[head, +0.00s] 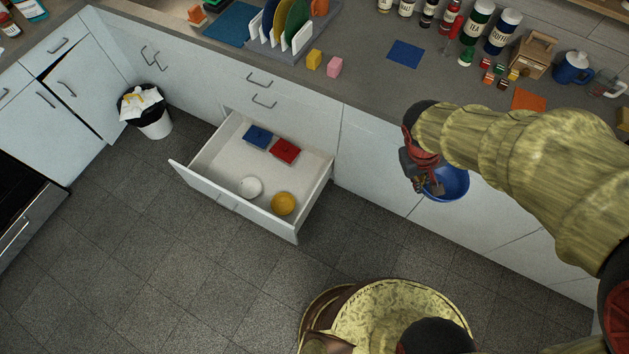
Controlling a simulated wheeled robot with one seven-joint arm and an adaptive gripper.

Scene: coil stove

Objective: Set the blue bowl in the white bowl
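The blue bowl (455,184) is held in the air in front of the cabinet fronts, at the right of the head view. My gripper (432,186) is at its left rim and appears shut on it; the fingertips are small and partly overlap the bowl. The white bowl (250,187) sits inside the open drawer (218,164), near the drawer's front. It is well to the left of my gripper and lower. Its inside looks empty.
In the drawer, a yellow bowl (283,203) stands right of the white bowl; a blue box (258,136) and a red box (285,151) lie farther back. A bin (150,115) stands left. The counter (370,88) above holds a dish rack (285,30) and several jars.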

